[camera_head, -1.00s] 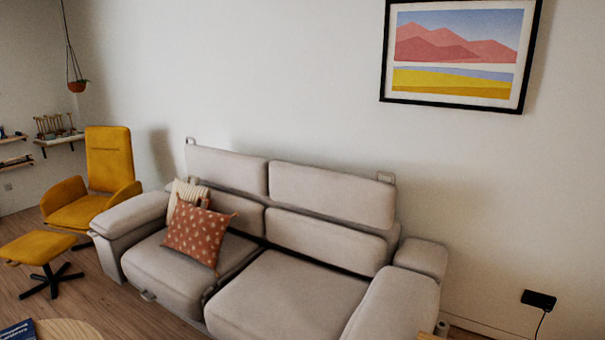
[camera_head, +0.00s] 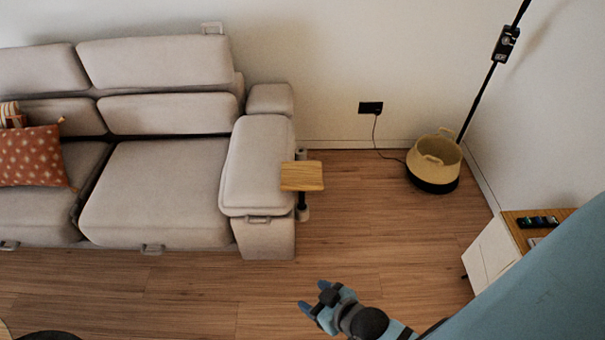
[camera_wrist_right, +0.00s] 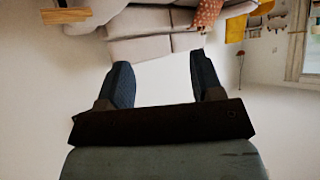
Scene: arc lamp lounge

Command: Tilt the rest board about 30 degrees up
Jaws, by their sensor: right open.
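The rest board seems to be the small wooden board (camera_head: 302,176) on a dark post beside the sofa's right armrest. It looks about level. Its wooden edge also shows at the upper left of the right wrist view (camera_wrist_right: 66,15). My right gripper (camera_head: 314,297) is low in the head view, over the floor, below and slightly right of the board and apart from it. In the right wrist view its two fingers (camera_wrist_right: 163,80) are spread with nothing between them. My left gripper is not in view.
The grey sofa (camera_head: 170,190) stands left of the board, its armrest (camera_head: 257,165) close by. A woven basket (camera_head: 434,160) with a lamp pole (camera_head: 485,85) stands at the back right. A cabinet (camera_head: 492,254) is at the right. Bare wooden floor (camera_head: 365,225) lies between.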

